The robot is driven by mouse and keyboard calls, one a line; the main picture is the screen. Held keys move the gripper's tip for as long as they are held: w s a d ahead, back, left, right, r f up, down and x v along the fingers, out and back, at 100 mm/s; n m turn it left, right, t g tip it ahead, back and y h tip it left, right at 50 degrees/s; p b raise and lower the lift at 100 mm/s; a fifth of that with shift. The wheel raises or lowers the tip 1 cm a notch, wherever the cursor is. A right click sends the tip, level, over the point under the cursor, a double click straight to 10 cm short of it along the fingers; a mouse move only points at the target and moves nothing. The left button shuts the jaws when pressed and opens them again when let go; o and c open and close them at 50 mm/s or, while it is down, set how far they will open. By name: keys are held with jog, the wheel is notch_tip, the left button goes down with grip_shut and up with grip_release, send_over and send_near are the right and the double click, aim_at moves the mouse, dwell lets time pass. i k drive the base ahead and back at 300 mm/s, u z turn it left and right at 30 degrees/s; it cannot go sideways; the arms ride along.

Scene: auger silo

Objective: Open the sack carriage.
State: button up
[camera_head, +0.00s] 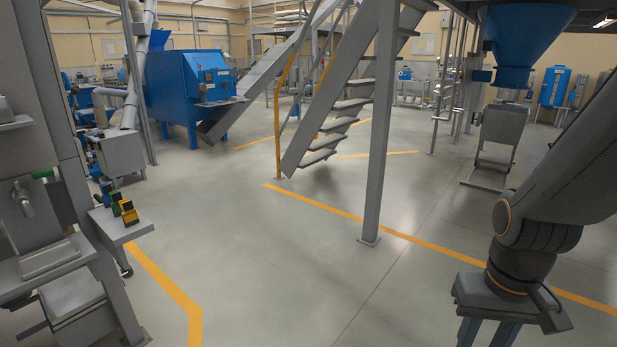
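No part in view can be told for certain as the sack carriage. A grey framed stand (497,140) with sloping sides and floor legs is below a blue hopper (520,40) at the back right; it may be the carriage, but whether it is open or shut cannot be told. My gripper (488,335) points down at the bottom right, far in front of that stand. Its two blue fingers are apart with a gap between them, and nothing shows in the gap. Their tips are cut off by the picture's lower edge.
Steep grey stairs (335,112) and a grey post (380,130) stand mid-picture. A blue machine (190,88) is at the back left. A grey bench (125,225) with small yellow and green parts is at left. The grey floor between is clear, with yellow lines.

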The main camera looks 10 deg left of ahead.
aim_at(60, 300)
jog(key=u, duration=0.2)
jog(key=i, duration=1.9)
jog(key=u, duration=0.9)
jog(key=i, duration=1.25)
jog(key=u, duration=1.55)
jog(key=i, duration=1.2)
jog(key=u, duration=1.6)
jog(key=k, duration=0.9)
jog(key=z, duration=0.9)
jog(key=i, duration=0.95)
